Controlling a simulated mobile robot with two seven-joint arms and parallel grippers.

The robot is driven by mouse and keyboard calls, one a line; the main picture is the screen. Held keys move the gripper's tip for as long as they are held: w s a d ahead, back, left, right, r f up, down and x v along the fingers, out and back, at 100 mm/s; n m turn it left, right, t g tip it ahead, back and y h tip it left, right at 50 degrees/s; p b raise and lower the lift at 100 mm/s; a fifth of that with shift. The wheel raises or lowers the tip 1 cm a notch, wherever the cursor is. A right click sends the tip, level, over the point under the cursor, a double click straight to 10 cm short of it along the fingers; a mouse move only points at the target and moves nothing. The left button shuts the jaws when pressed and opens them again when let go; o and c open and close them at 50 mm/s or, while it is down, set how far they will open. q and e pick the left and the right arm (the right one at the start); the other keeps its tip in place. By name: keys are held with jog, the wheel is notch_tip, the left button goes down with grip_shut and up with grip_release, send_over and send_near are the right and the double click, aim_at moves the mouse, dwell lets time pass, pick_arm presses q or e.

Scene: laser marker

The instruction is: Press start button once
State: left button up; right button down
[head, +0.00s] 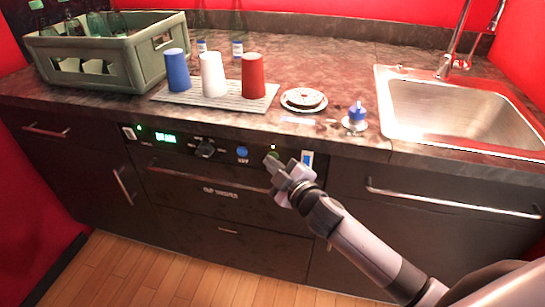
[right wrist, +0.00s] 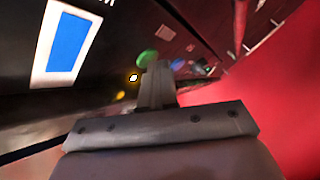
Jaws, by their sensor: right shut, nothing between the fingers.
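The control panel (head: 225,152) is a dark strip on the cabinet front. A round green button (head: 274,154) sits on it under a small yellow light (head: 273,146); my fingers partly cover it. The green button (right wrist: 147,59) also shows at the fingertips in the right wrist view. I cannot read a start label. My right gripper (head: 270,163) is shut and empty, its tips at or just in front of the green button. I cannot tell whether they touch it. It also shows in the right wrist view (right wrist: 157,70). My left gripper is not in view.
Left of it are a blue button (head: 242,151), a black knob (head: 205,148) and a green display (head: 166,139). A blue-and-white switch (head: 307,158) is close on the right. A drawer handle (head: 210,181) runs below. Cups, a crate (head: 100,60) and a sink (head: 455,105) are above.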

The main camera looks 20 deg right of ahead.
jog(key=shift+s, duration=0.15)
jog(key=shift+s+a, duration=0.4)
jog(key=shift+s, duration=0.1)
jog(key=s+a, duration=0.2)
jog(key=s+p, duration=0.1)
jog(key=s, duration=0.1)
jog(key=shift+s+a, duration=0.1)
jog(key=shift+a, duration=0.3)
dwell(0.9)
jog(key=s+d+f+m+g+p, duration=0.1)
jog(key=s+f+m+g+p, duration=0.1)
jog(key=s, duration=0.5)
jog(key=s+d+f+m+g+h+p, duration=0.1)
jog(key=s+d+f+m+g+p, duration=0.1)
jog(key=s+f+m, duration=0.2)
jog(key=s+d+f+m+g+p, duration=0.2)
jog(key=s+f, duration=0.3)
jog(key=s, duration=0.6)
jog(key=shift+m, duration=0.9)
